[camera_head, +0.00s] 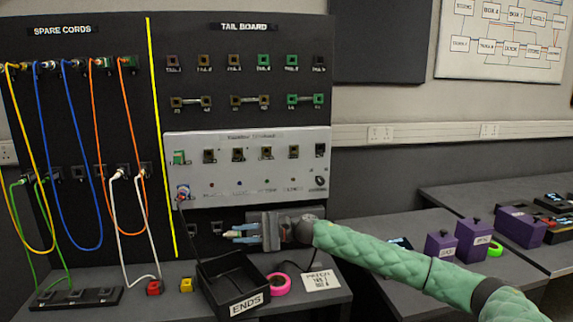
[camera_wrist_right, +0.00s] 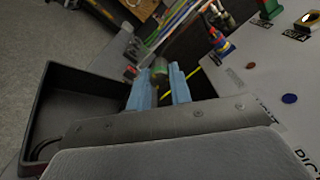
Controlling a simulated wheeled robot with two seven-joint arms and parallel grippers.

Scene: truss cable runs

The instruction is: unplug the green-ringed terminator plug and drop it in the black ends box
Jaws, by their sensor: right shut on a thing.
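My right gripper (camera_head: 240,233) is in front of the lower part of the board, just above the back of the black ends box (camera_head: 264,294). In the wrist view its blue fingers (camera_wrist_right: 158,88) are closed on a short dark plug with a green part (camera_wrist_right: 158,69), which I take as the terminator plug. It is clear of any socket there. My left gripper is not in view.
A white panel (camera_head: 235,142) carries rows of sockets, with a green piece (camera_head: 179,157) at its left. A dark cord (camera_head: 190,222) hangs down towards the box. A pink tape roll (camera_head: 279,284) and a white card (camera_head: 321,281) lie right of the box. Coloured cords hang at left.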

